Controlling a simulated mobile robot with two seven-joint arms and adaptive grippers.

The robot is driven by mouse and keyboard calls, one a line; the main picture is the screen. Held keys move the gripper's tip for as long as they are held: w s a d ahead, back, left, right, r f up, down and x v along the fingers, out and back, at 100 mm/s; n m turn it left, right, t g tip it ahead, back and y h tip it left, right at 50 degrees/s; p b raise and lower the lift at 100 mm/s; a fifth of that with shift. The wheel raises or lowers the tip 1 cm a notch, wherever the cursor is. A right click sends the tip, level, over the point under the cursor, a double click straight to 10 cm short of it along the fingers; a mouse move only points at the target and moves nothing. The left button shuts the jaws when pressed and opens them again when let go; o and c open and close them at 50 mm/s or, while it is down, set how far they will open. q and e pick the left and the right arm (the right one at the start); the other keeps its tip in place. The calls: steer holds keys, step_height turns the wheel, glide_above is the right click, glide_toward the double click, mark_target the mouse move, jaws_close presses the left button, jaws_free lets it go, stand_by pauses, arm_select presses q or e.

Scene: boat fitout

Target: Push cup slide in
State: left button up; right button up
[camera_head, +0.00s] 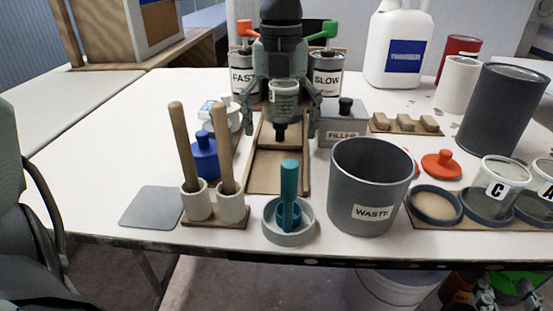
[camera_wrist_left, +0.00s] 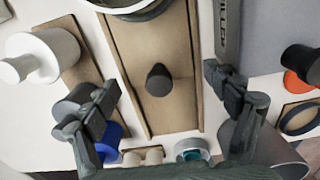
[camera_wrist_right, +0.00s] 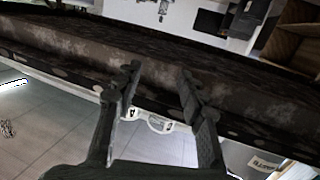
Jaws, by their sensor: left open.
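The cup slide is a wooden channel with raised side rails (camera_head: 275,181), and it also shows in the left wrist view (camera_wrist_left: 181,117). A dark knob (camera_wrist_left: 158,80) stands up from its middle. A clear cup (camera_head: 285,89) shows at its far end, partly hidden by my gripper. My right gripper (camera_wrist_right: 158,78) is open and empty, low by the table's front edge.
In front are a teal pestle in a grey dish (camera_head: 289,225) and a WASTE bin (camera_head: 368,185). FAST and SLOW cans (camera_head: 327,77) stand behind.

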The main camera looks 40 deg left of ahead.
arm_select(q)
steer(key=shift+r+p, duration=1.3)
steer(key=shift+r, duration=1.2)
steer(key=shift+r+p, duration=0.5)
steer(key=shift+r, duration=0.5)
